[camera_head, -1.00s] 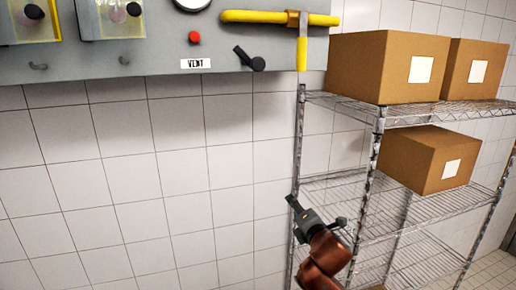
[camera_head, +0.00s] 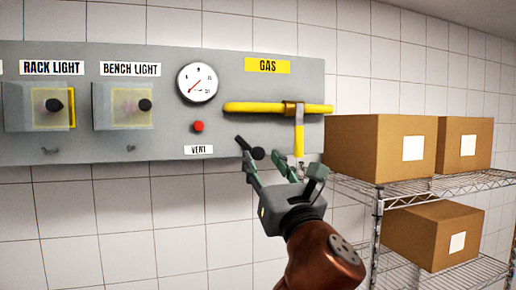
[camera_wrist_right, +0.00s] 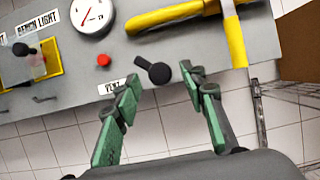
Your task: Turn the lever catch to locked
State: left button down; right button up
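A short black lever (camera_head: 250,148) is on the grey panel, right of the VENT label and below the yellow gas pipe. It slants from upper left to a round dark end at lower right. My right gripper (camera_head: 270,166) is open and empty just in front of and below it. In the right wrist view the lever (camera_wrist_right: 152,69) lies just beyond the gap between the open fingertips (camera_wrist_right: 161,84). I cannot tell if they touch it. No locked mark is readable. My left gripper is not in view.
The grey panel (camera_head: 160,85) also carries a gauge (camera_head: 197,82), a red button (camera_head: 198,127), two covered switches and a gas valve with a yellow hanging handle (camera_head: 299,138). A wire rack (camera_head: 440,187) with cardboard boxes (camera_head: 380,148) stands close on the right.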

aim_at(259, 154)
jog(key=shift+p+x, duration=0.6)
jog(key=shift+x, duration=1.5)
jog(key=shift+c, duration=0.2)
grip_shut()
